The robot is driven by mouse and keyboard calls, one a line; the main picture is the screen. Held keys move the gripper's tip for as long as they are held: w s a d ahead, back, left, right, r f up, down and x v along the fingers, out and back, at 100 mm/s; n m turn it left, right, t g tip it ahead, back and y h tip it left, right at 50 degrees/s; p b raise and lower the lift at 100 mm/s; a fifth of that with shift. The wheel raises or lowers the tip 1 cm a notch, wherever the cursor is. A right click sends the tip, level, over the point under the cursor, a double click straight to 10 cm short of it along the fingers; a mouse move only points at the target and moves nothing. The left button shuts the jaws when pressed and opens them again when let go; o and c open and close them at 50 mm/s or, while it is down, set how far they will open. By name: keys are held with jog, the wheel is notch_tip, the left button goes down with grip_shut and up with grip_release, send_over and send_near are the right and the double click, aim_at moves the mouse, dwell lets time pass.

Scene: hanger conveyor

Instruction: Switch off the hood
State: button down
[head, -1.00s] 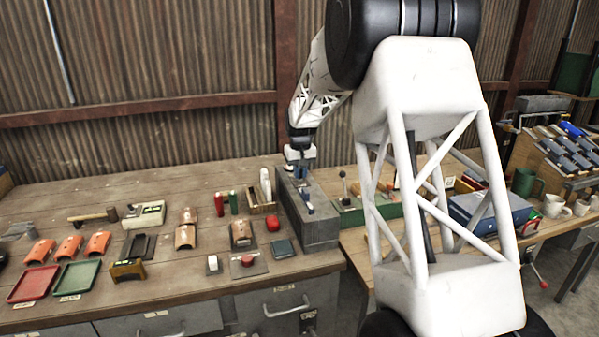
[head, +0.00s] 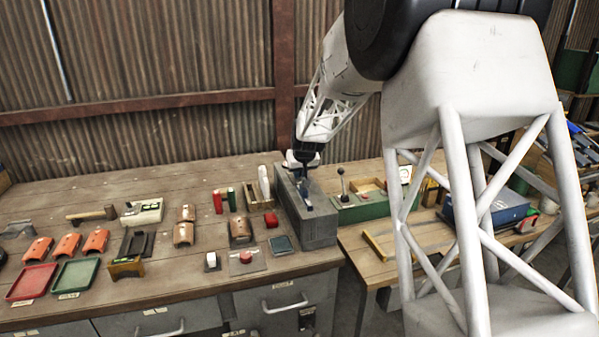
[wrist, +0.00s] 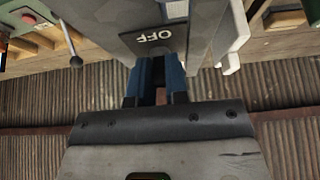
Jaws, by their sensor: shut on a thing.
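A long grey box (head: 320,222), seemingly the hood's switch unit, stands at the right end of the left bench. In the wrist view the box (wrist: 207,25) bears a dark plate marked OFF (wrist: 153,37). My gripper (head: 303,178) is at the box's far end, low over its top. In the wrist view its blue fingers (wrist: 157,75) are beside the OFF plate, with a narrow gap showing between them. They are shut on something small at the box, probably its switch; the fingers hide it.
A wooden holder (head: 259,205) with a white item stands left of the box. A green lever box (head: 360,208) stands on its right. A red button (head: 246,257) and red (head: 32,281) and green (head: 75,277) trays lie on the bench. The wall (head: 180,145) is close behind.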

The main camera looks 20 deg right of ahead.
jog(key=c, duration=1.1)
grip_release()
jog(key=shift+s+r, duration=0.1)
jog(key=shift+r, duration=0.05)
jog(key=shift+v, duration=3.75)
jog(key=s+a+r, duration=0.2)
jog(key=s, duration=0.6)
jog(key=s+a+r+g, duration=0.1)
jog(key=s+a+r, duration=0.1)
jog(key=s, duration=0.6)
jog(key=s+a+r, duration=0.2)
jog(key=s+a, duration=0.1)
jog(key=s, duration=0.6)
jog(key=s+a+f, duration=0.1)
jog(key=s, duration=0.8)
jog(key=s+f+g, duration=0.1)
jog(key=s+f, duration=0.1)
jog(key=s, duration=0.6)
jog(key=s+a+f+g, duration=0.1)
jog(key=s+f, duration=0.1)
jog(key=s, duration=0.7)
jog(key=shift+s+a, duration=0.3)
jog(key=shift+s, duration=0.05)
